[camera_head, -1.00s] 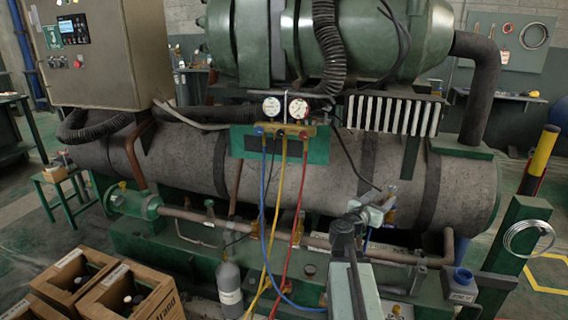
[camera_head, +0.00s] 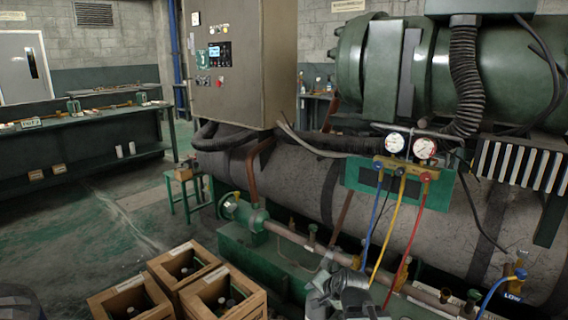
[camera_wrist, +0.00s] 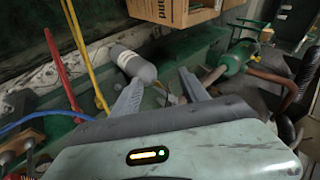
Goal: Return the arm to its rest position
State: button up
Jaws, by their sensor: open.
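My gripper (camera_wrist: 160,95) is open in the wrist view, its two grey fingers apart with nothing held between them. In the head view my arm and gripper (camera_head: 335,285) show at the bottom, in front of the chiller's lower pipe. The exact fingertips are hard to make out there. In the wrist view a grey gas cylinder (camera_wrist: 135,66) lies beyond the left finger, apart from it.
The gauge manifold (camera_head: 400,172) hangs on the chiller with blue, yellow and red hoses. Wooden crates (camera_head: 130,296) with bottles stand at the lower left. A green stool (camera_head: 186,190) stands behind them. The floor (camera_head: 100,230) at left is open.

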jog(key=s+d+f+n+g+h, duration=0.2)
jog(key=s+d+f+n+g, duration=0.15)
jog(key=s, duration=0.35)
jog(key=s+d+f+n+g+h, duration=0.1)
jog(key=s+d+f+n+g, duration=0.2)
jog(key=s, duration=0.5)
notch_tip(320, 180, up, 27)
jog(key=n+g+p, duration=0.1)
jog(key=p, duration=2.5)
jog(key=shift+w+a, duration=0.25)
jog(key=shift+f+n, duration=0.1)
jog(key=shift+n, duration=0.15)
